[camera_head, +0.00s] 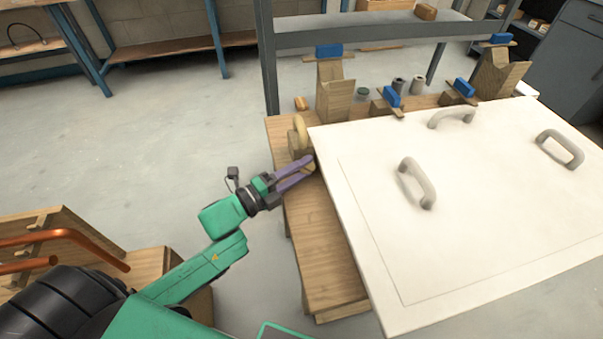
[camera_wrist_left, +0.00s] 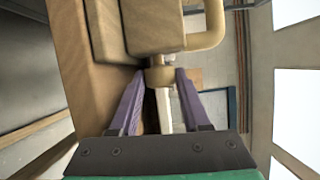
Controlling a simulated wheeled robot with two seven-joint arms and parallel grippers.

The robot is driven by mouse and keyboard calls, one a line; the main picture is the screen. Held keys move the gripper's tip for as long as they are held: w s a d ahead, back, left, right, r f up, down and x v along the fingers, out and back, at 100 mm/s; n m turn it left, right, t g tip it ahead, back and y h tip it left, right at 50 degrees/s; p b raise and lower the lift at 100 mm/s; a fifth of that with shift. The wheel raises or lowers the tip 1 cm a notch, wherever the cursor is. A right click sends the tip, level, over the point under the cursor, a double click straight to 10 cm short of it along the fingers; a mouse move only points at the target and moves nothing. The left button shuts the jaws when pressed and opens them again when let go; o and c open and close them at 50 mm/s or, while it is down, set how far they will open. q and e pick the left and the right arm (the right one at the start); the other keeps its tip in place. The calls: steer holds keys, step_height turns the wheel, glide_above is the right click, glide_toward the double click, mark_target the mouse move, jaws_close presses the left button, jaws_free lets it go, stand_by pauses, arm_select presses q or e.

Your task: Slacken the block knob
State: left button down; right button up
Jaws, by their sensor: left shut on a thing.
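The beige block (camera_wrist_left: 150,25) with a curved handle (camera_wrist_left: 208,25) fills the top of the left wrist view. A short round knob (camera_wrist_left: 159,76) sits at its lower end, with a pale faceted stem (camera_wrist_left: 164,110) below it. In the head view the block (camera_head: 298,138) stands at the left edge of the wooden bench. My left gripper (camera_head: 309,163) reaches it from the lower left. In the wrist view its purple fingers (camera_wrist_left: 161,80) lie on either side of the knob, shut on it. The knob is mostly hidden in the head view. My right gripper is not in view.
A large white panel (camera_head: 440,240) with several grey handles covers most of the wooden bench (camera_head: 315,230), close to my left fingers. Blue-topped wooden clamps (camera_head: 335,90) stand behind it. Open floor (camera_head: 170,140) lies left of the bench.

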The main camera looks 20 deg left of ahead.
arm_select(q)
steer(key=c, duration=0.7)
jaws_free()
steer(key=shift+o, duration=0.2)
steer(key=v, duration=1.4)
steer(key=shift+s+a, duration=0.2)
